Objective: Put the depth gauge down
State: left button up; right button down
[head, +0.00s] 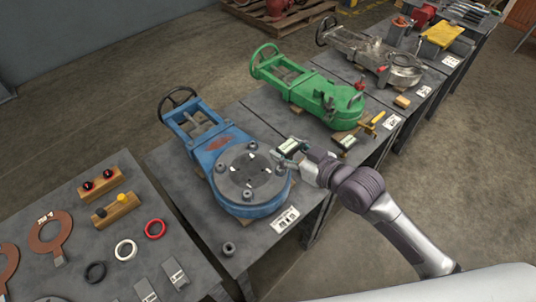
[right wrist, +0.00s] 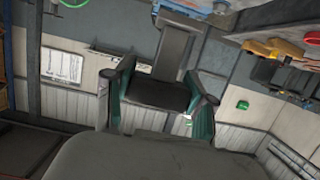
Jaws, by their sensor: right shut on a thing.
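My right gripper (head: 283,155) is shut on the depth gauge (head: 290,146), beside the blue valve (head: 225,146) at its right rim. In the right wrist view the depth gauge (right wrist: 158,95) is a dark block with a grey bar, between the teal pads of my right gripper (right wrist: 158,108). Whether the gauge touches the valve or the table is unclear. The blue valve lies on a dark table (head: 186,190), its round grey face up with small pale marks on it. My left gripper is not in view.
A green valve (head: 315,92) lies behind, with a yellow-and-black tool (head: 346,141) near it. A grey valve (head: 380,58) lies farther back. At left, a table (head: 75,255) holds rings and wooden blocks (head: 116,209). A small nut (head: 228,248) and white label (head: 285,219) lie near the blue valve.

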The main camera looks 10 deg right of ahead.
aim_at(299, 149)
jog(key=shift+s+d+r+b, duration=0.1)
jog(key=shift+d+r+b, duration=0.05)
jog(key=shift+d+b, duration=0.3)
jog(key=d+b, duration=0.1)
jog(key=b, duration=0.1)
jog(key=d+b, duration=0.1)
jog(key=shift+s+d+r+b, duration=0.1)
jog(key=shift+s+d+b, duration=0.1)
jog(key=shift+s+b, duration=0.2)
jog(key=shift+w+a+f+b, duration=0.2)
jog(key=shift+w+a+f, duration=0.9)
jog(key=shift+a+f, duration=0.55)
jog(key=shift+w+a+f+b, duration=0.15)
jog(key=shift+w+a+f, duration=0.9)
jog(key=shift+a+f, duration=0.55)
jog(key=shift+w+a+f+b, duration=0.2)
jog(key=shift+w+a+f, duration=1.05)
jog(key=shift+f, duration=0.65)
jog(key=shift+s+a, duration=0.1)
jog(key=shift+s, duration=0.05)
jog(key=shift+f, duration=0.2)
jog(key=shift+c, duration=1.9)
grip_release()
